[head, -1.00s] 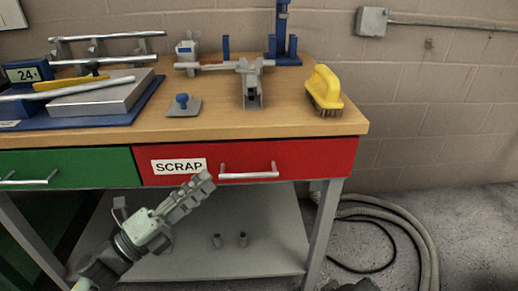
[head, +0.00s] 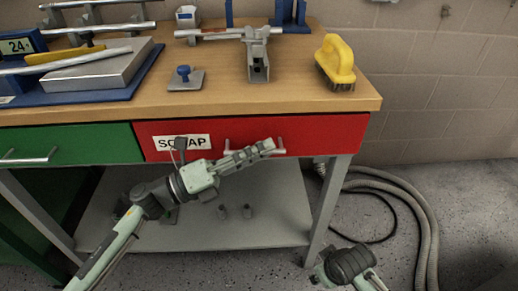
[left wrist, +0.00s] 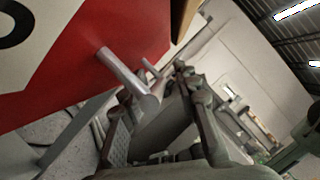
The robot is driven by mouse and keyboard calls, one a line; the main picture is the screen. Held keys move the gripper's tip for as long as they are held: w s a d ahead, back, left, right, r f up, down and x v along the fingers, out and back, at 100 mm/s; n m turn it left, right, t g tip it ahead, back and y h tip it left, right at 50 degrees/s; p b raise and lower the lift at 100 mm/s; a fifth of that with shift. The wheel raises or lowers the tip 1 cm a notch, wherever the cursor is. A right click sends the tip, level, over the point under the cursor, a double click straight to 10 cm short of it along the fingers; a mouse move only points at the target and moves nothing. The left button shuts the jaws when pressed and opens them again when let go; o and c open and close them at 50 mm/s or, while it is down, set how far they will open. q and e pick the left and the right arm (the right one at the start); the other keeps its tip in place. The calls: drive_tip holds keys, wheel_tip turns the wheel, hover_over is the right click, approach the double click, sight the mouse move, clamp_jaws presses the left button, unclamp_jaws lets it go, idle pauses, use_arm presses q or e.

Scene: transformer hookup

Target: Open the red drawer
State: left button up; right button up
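The red drawer (head: 325,136) is shut under the right part of the workbench and carries a white SCRAP label (head: 166,143). Its silver bar handle (head: 228,146) is partly hidden behind my left gripper (head: 266,147), which is tilted up to the right in front of it. In the left wrist view, the red drawer front (left wrist: 60,70) and handle (left wrist: 122,72) are close, and my left gripper (left wrist: 148,95) has its fingers apart around the handle's near end. I cannot tell whether they touch it. Part of my right arm shows at the bottom right, without its gripper.
A green drawer (head: 75,145) is left of the red one. The wooden benchtop (head: 215,95) holds a yellow brush (head: 336,60), a blue-knobbed plate (head: 185,82) and metal fixtures. A lower shelf (head: 270,210) is below. Grey hoses (head: 415,215) lie on the floor at right.

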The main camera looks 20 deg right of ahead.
drive_tip(key=shift+s+a, duration=0.1)
use_arm(q)
clamp_jaws()
use_arm(e)
drive_tip(key=shift+s, duration=0.1)
